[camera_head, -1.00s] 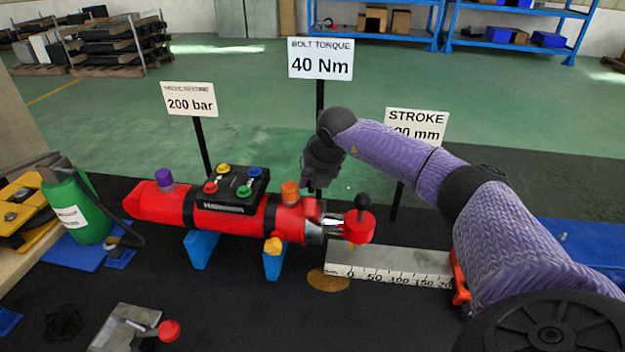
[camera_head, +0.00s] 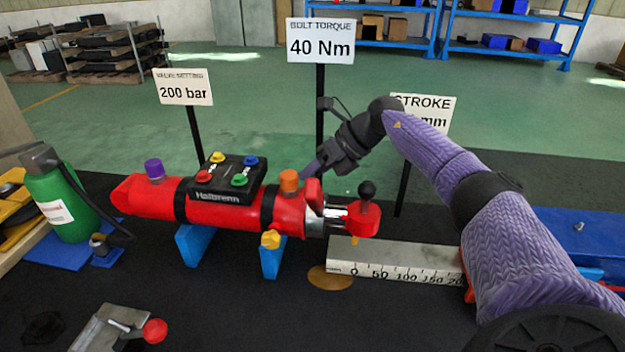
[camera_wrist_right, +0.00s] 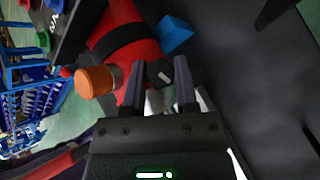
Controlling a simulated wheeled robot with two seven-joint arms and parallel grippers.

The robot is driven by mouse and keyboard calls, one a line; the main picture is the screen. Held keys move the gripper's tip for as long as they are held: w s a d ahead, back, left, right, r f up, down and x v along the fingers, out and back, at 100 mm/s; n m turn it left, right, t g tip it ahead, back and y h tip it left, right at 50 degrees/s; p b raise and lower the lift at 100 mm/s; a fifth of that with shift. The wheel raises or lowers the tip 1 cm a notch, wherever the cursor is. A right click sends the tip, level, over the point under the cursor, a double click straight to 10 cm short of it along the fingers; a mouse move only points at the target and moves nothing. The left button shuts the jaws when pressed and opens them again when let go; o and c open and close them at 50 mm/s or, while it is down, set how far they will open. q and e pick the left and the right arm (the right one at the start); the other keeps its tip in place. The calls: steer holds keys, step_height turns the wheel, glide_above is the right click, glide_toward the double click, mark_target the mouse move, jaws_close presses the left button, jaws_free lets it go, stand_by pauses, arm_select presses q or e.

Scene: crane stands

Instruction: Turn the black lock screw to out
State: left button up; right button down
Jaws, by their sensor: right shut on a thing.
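The red cylinder (camera_head: 235,209) lies on blue supports, with a black block of coloured knobs on top. My right gripper (camera_head: 316,168) reaches down behind the cylinder's right end, past the orange cap (camera_head: 289,182). In the right wrist view my right gripper (camera_wrist_right: 160,84) has its two fingers on either side of a small black part with a white mark, the black lock screw (camera_wrist_right: 161,73), and is shut on it. The head view hides this screw behind the cylinder. Whether the screw has turned cannot be told. My left gripper is not in view.
A ruler block (camera_head: 395,258) lies to the right. Signs on posts, including the bolt torque sign (camera_head: 320,42), stand behind. A green bottle (camera_head: 62,205) is at the left.

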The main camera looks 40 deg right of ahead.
steer(key=shift+d+f+n+y+b, duration=0.1)
steer(key=shift+f+n+y+b, duration=0.2)
steer(key=shift+n+y+b, duration=0.8)
steer(key=shift+b, duration=0.7)
steer(key=shift+r+n+y+b, duration=0.15)
steer(key=shift+n+y+b, duration=0.15)
steer(key=shift+n, duration=0.1)
steer(key=shift+g, duration=0.3)
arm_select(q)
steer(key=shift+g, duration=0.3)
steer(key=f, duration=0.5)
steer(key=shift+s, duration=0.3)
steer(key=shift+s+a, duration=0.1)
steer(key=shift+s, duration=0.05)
arm_select(e)
steer(key=shift+c, duration=1.9)
jaws_free()
steer(key=shift+r, duration=0.1)
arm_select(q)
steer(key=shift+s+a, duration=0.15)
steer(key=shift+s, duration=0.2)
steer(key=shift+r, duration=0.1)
